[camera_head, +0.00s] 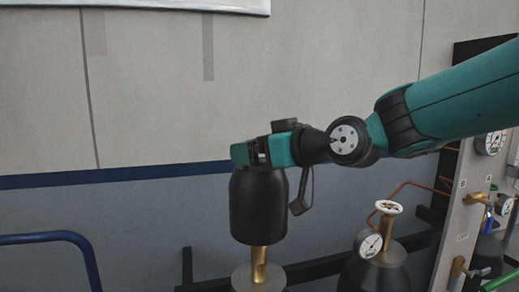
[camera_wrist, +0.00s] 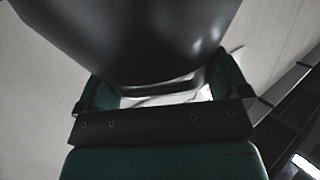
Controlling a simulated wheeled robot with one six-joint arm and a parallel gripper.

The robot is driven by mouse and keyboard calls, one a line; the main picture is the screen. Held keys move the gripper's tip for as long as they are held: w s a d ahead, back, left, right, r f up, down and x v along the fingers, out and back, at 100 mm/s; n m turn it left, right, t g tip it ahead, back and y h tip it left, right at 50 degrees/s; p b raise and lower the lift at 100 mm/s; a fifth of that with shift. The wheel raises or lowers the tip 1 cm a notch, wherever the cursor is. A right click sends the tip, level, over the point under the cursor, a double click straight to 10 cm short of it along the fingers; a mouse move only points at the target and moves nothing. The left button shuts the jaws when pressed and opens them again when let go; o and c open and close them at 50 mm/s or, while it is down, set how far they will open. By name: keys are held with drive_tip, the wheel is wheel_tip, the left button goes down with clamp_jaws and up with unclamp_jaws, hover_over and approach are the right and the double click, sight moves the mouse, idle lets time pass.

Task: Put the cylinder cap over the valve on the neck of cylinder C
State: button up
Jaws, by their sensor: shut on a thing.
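My gripper (camera_head: 262,152) is shut on the top of the black cylinder cap (camera_head: 258,207), which hangs upright below the jaws. In the wrist view the dark cap (camera_wrist: 140,45) fills the upper middle, between the two fingers of my gripper (camera_wrist: 163,92). A brass valve (camera_head: 259,262) shows directly below the cap's lower rim, on a grey cylinder top (camera_head: 272,277). The valve's upper part is hidden by the cap; I cannot tell whether it is inside or behind it. No letter is readable on this cylinder.
A dark cylinder (camera_head: 378,277) to the right carries a brass valve with a white handwheel (camera_head: 388,207) and a gauge (camera_head: 370,244). A panel (camera_head: 462,205) with gauges and valves stands far right. A blue rail (camera_head: 50,238) is at left. A wall is behind.

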sight(260, 209)
drive_tip(key=shift+f+b, duration=6.05)
drive_tip(key=shift+f, duration=0.05)
drive_tip(key=o, duration=1.7)
drive_tip(key=shift+r, duration=0.1)
drive_tip(key=shift+b+v, duration=1.65)
drive_tip(key=shift+v, duration=7.1)
